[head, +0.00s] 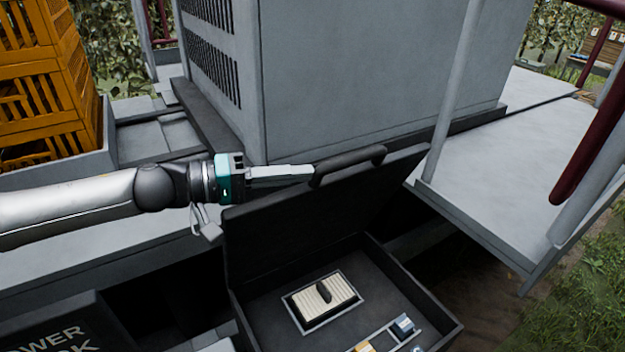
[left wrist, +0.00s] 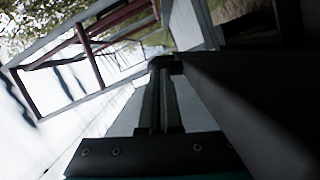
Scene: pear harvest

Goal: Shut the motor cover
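The motor cover (head: 290,232) is a dark lid standing open and tilted over an open black box (head: 262,322). A dark handle (head: 352,163) is on its upper edge and also shows in the left wrist view (left wrist: 167,63). My left gripper (head: 312,172) comes in from the left, with its fingertips at the handle's left end. Its fingers lie close together in the left wrist view (left wrist: 162,80). They seem to touch the handle, but I see no clear grip around it. My right gripper is not in view.
A grey housing (head: 370,70) stands behind the cover. Orange crates (head: 40,90) are at the left. A grey post (head: 455,90) rises close to the cover's right side.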

